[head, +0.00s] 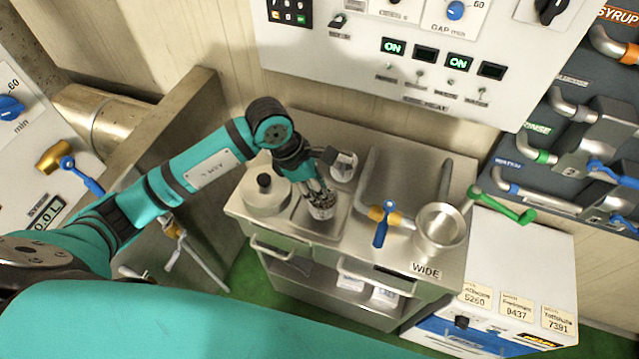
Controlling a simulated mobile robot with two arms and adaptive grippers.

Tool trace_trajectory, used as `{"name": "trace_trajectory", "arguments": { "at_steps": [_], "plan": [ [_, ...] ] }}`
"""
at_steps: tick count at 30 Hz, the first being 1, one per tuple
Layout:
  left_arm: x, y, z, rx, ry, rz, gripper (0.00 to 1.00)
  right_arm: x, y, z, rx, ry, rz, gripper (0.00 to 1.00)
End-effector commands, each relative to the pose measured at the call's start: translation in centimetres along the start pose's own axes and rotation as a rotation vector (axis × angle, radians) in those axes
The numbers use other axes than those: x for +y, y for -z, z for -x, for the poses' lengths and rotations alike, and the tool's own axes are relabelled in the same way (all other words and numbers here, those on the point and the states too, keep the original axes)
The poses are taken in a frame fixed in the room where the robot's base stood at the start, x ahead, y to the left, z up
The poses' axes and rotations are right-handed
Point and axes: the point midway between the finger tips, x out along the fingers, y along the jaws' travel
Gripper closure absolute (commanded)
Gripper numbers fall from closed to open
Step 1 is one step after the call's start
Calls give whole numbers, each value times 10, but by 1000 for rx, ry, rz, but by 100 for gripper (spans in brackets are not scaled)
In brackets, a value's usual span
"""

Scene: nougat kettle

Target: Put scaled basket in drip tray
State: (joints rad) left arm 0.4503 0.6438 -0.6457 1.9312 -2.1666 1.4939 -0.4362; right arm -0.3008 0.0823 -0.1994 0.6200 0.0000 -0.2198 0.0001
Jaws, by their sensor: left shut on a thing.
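My left gripper (316,188) reaches down over the metal counter. It is shut on the scaled basket (321,212), a small metal basket with dark marks on its side. The basket is upright and mostly hidden from above by the fingers. The drip tray (318,231) is a shallow rectangular metal tray on the counter, directly below the basket in this view. I cannot tell whether the basket touches the tray floor or hangs just above it. My right gripper is not in view.
A lidded pot (265,198) stands left of the tray. To the right are a blue-handled valve (381,226) and a metal funnel (441,228) marked WIDE. A control panel (420,50) hangs above.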

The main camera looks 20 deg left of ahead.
Motion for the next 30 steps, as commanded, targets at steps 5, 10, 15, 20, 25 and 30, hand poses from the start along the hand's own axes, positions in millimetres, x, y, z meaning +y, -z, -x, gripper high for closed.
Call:
{"name": "trace_trajectory", "arguments": {
  "at_steps": [5,10,15,20,25,30],
  "plan": [
    [0,1,-3,0,0,0,100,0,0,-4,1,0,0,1],
    [0,1,-1,0,0,0,62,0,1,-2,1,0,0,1],
    [0,1,-1,0,0,0,59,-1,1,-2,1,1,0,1],
    [0,0,1,0,1,0,59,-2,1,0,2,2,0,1],
    [2,1,19,-1,-6,-3,59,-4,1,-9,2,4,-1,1],
    [2,1,55,-1,-8,-3,59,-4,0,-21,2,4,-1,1]
  ]
}}
